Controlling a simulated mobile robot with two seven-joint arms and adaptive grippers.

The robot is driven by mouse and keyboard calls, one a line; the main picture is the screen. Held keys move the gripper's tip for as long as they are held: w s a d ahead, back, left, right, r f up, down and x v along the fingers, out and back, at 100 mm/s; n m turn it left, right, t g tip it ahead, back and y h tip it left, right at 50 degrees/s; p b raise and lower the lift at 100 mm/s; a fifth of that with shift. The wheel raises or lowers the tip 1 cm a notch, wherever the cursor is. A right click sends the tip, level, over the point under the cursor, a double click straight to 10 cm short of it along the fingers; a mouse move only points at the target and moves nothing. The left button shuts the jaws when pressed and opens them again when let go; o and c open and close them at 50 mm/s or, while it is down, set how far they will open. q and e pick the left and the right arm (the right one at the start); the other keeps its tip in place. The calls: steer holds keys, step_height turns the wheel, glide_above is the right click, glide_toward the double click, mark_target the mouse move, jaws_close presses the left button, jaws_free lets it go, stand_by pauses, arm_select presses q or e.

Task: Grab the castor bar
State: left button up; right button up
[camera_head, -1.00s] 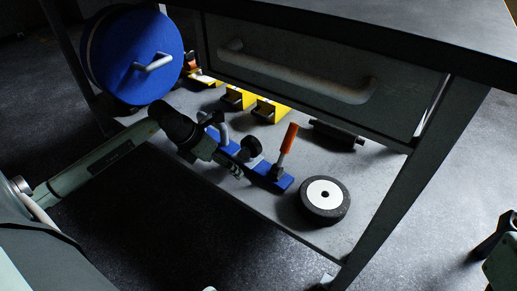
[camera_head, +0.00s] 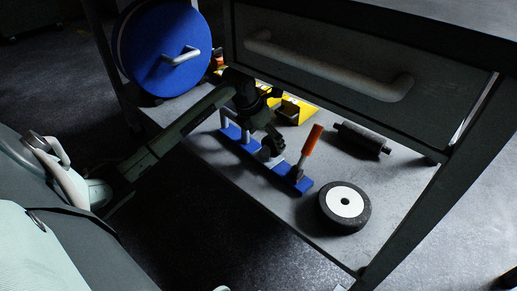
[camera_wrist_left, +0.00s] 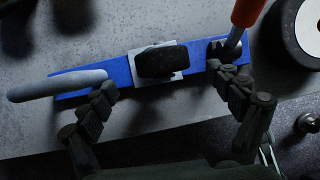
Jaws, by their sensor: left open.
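The castor bar (camera_head: 295,181) is a blue bar lying on the low grey shelf. It carries a black castor wheel on a white plate (camera_wrist_left: 163,62), a grey handle (camera_wrist_left: 55,85) at one end and an orange lever (camera_head: 311,140) at the other. My left gripper (camera_head: 268,140) is over the bar and hides part of it. In the left wrist view my left gripper (camera_wrist_left: 168,98) is open, one finger near the handle, the other near the lever base, with the castor between them and nothing gripped. Whether the fingers touch the bar cannot be told. My right gripper is not clearly in view.
A black wheel with a white hub (camera_head: 345,203) lies near the shelf's front edge. A dark cylinder (camera_head: 362,138) and yellow brackets (camera_head: 294,111) lie behind. A drawer with a long handle (camera_head: 330,65) hangs above, close over the shelf. A blue disc (camera_head: 165,50) stands at left.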

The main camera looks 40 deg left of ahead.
mark_target(271, 145)
arm_select(q)
steer(key=b+x, duration=0.1)
steer(key=x, duration=0.4)
steer(key=shift+w+b, duration=0.25)
steer(key=shift+b, duration=0.05)
steer(key=shift+c, duration=0.3)
steer(key=c, duration=1.9)
steer(key=shift+r, duration=0.15)
